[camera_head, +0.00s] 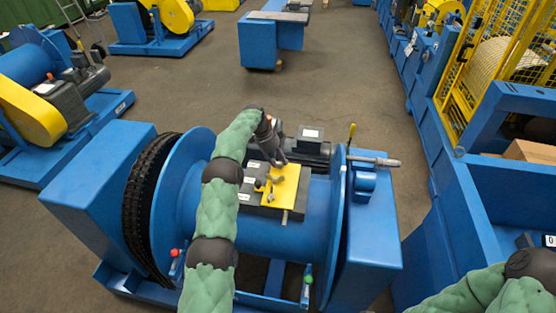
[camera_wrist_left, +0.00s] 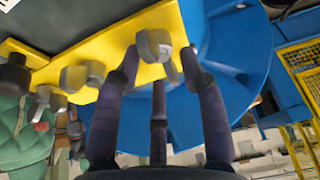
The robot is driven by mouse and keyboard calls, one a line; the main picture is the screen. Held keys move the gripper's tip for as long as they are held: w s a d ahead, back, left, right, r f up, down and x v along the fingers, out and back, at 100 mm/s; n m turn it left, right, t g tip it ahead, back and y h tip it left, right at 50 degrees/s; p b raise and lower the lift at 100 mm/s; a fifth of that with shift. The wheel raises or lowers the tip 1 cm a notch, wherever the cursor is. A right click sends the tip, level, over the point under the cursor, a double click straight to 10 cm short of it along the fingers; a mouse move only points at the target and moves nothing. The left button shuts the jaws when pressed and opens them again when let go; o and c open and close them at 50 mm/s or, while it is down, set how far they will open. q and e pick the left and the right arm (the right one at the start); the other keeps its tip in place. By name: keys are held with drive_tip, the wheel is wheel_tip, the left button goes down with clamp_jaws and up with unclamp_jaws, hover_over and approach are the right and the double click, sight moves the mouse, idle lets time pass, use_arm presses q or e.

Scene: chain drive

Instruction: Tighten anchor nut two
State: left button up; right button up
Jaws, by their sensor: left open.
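The yellow anchor plate (camera_head: 288,186) sits on top of the blue drum machine, and it also shows in the left wrist view (camera_wrist_left: 110,42). Several grey nuts or bolt heads stand on it. One nut (camera_wrist_left: 154,45) lies between the fingertips of my left gripper (camera_wrist_left: 160,62). Another nut (camera_wrist_left: 80,76) stands further left along the plate's edge. I cannot tell which one is anchor nut two. My left gripper (camera_head: 276,158) is open just above the plate in the head view. Contact with the nut is unclear. My right gripper is out of view; only part of its arm shows.
The blue drum (camera_head: 258,235) with a dark chain (camera_head: 148,205) stands under my left arm. A grey motor (camera_head: 310,148) is behind the plate. A shaft (camera_head: 373,160) sticks out at right.

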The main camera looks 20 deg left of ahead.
use_arm(q)
drive_tip(key=shift+c, duration=0.3)
clamp_jaws()
drive_tip(key=shift+m+p, duration=0.6)
drive_tip(key=shift+p, duration=0.25)
drive_tip(key=shift+o, duration=0.3)
unclamp_jaws()
drive_tip(key=shift+g, duration=0.3)
